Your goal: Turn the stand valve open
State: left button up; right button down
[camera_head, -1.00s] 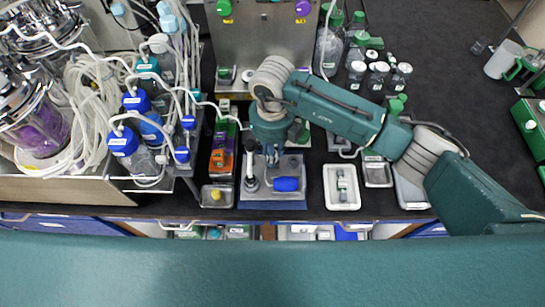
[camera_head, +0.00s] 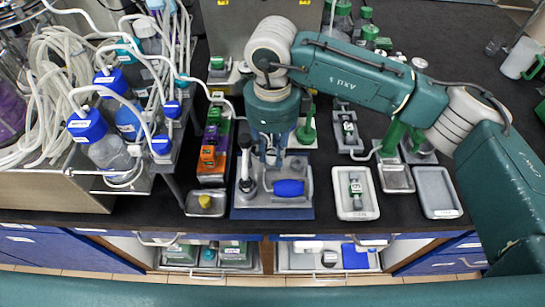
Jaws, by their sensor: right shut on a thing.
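A stand with a blue base (camera_head: 240,212) and a grey top plate sits near the front edge of the black bench. A dark upright post (camera_head: 246,165) rises at its left, and a blue oval part (camera_head: 288,188) lies at its front. My right gripper (camera_head: 272,157) points down over the back of the stand, behind the blue oval part. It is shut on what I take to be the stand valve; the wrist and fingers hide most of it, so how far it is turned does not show. My left gripper is not in view.
Left of the stand are a tray with a yellow piece (camera_head: 205,201) and an orange block (camera_head: 208,157). Bottles with blue caps (camera_head: 108,150) and looped tubing crowd farther left. At right lie a white tray (camera_head: 342,204) and an empty grey tray (camera_head: 437,190).

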aim_at(272, 155)
jog(key=shift+r+n+b, duration=0.1)
jog(key=shift+n+b, duration=0.2)
jog(key=shift+b, duration=0.05)
dwell(0.3)
jog(key=c, duration=1.5)
grip_release()
jog(key=shift+o, duration=0.2)
notch_tip(272, 155, up, 12)
